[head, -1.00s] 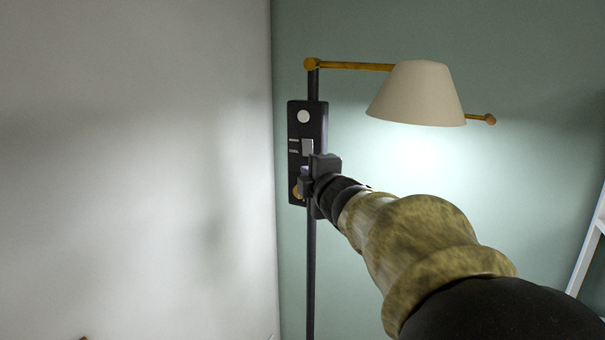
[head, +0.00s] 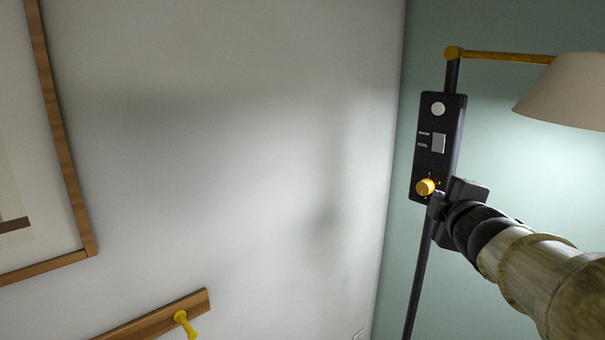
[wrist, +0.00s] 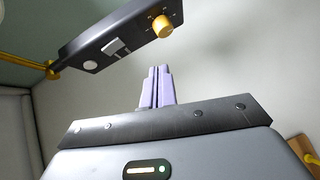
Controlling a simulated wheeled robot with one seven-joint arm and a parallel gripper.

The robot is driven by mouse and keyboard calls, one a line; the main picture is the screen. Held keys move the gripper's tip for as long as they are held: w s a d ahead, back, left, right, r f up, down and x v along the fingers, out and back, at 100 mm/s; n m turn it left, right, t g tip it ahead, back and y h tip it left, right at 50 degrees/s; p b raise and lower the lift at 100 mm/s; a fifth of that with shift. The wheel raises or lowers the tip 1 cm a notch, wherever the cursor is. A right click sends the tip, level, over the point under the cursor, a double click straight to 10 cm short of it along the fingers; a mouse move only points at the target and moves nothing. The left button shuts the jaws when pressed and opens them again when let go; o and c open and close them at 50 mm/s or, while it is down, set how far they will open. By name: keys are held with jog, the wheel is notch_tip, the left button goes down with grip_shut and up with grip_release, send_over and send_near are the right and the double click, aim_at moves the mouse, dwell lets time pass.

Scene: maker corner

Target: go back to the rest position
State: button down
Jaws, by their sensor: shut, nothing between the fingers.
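My gripper (wrist: 157,88) shows in the wrist view with its two pale purple fingers together and nothing between them. In the head view my gripper (head: 434,206) is at the right, close to the lower end of a black control panel on a lamp pole; its fingertips are mostly hidden there. The panel (head: 429,165) carries a round white button, a grey rocker switch and a yellow knob (head: 425,187). The knob also shows in the wrist view (wrist: 162,27), above and apart from the fingertips.
The lamp's cream shade (head: 570,90) hangs at the upper right on a brass arm (head: 505,57). The black pole (head: 417,285) runs down beside my arm. A wooden rail with a yellow peg (head: 183,320) and a wood frame (head: 68,175) are on the left wall. The space between is clear.

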notch_tip(320, 180, down, 10)
jog(key=a+m+g, duration=0.3)
jog(key=m, duration=0.1)
jog(key=s+a+f+m+g+y, duration=0.1)
jog(key=s+a+f+m+g, duration=0.3)
jog(key=s+f, duration=0.3)
jog(key=s+a+f+m+g+y, duration=0.1)
jog(key=s+a+f+m+g, duration=0.4)
jog(key=f, duration=1.1)
jog(key=s+a+g, duration=0.1)
jog(key=s+a, duration=0.1)
jog(key=s, duration=0.1)
jog(key=shift+s+a+m+g+y, duration=0.15)
jog(key=shift+s+m+g+y, duration=0.1)
jog(key=shift+m+g+y, duration=0.05)
jog(key=shift+w, duration=0.1)
